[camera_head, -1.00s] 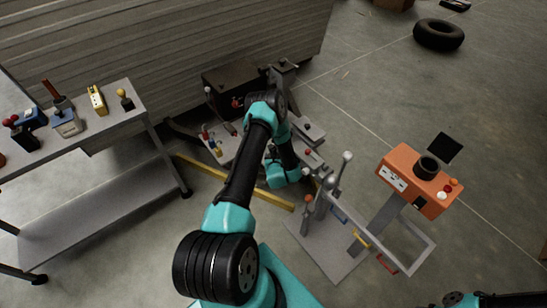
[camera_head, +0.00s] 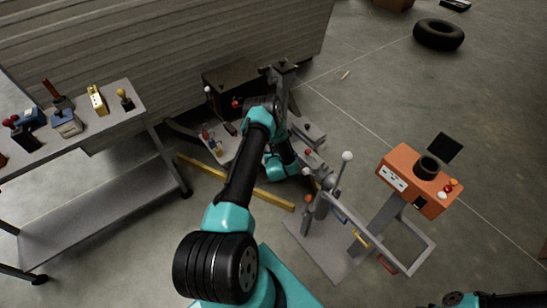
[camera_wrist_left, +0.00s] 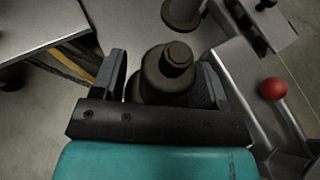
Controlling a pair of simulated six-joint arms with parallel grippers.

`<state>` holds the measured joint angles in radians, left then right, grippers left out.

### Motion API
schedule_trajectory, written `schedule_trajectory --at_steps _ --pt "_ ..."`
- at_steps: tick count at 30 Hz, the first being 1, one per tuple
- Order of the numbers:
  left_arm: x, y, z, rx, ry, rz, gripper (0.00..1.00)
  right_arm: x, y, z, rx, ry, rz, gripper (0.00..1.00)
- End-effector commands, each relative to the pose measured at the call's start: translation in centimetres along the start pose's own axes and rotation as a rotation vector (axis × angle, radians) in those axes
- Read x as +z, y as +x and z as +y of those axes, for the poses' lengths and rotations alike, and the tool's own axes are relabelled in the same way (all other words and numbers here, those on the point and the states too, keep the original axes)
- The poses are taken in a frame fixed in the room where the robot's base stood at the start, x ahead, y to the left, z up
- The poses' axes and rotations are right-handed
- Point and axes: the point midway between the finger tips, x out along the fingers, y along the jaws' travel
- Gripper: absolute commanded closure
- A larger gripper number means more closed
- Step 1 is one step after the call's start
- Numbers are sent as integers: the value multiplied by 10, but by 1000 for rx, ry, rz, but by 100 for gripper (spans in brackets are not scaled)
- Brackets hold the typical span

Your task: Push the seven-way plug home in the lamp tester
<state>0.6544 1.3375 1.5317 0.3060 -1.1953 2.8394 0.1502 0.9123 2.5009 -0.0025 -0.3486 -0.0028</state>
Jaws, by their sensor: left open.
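The orange lamp tester (camera_head: 424,176) stands on a post at the right in the head view. A black round piece (camera_head: 428,167) sits on its top; I cannot tell if it is the plug or only the socket. My left gripper (camera_wrist_left: 160,75) is open. In the wrist view its jaws stand either side of a dark stepped cylinder (camera_wrist_left: 166,75) with a hex top, which I cannot name for sure. In the head view my own arm hides the left jaws, low over the trailer's front frame. My right gripper is out of view.
A red ball knob (camera_wrist_left: 273,88) is close right of the left jaws. A tall lever with a pale ball (camera_head: 347,156) stands between my left arm and the tester. A grey bench (camera_head: 105,128) with several tools is at the left. A yellow bar (camera_head: 190,161) lies low by the frame.

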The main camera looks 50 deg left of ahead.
Motion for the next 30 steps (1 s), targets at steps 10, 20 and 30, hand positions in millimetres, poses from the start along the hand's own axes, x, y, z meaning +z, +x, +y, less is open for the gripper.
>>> schedule_trajectory --at_steps 10,20,30 --pt "0 0 0 0 0 0 50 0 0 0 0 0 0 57" --pt "-1 0 0 0 0 2 81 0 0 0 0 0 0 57" --pt "-1 -1 0 0 0 4 89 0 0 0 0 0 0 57"
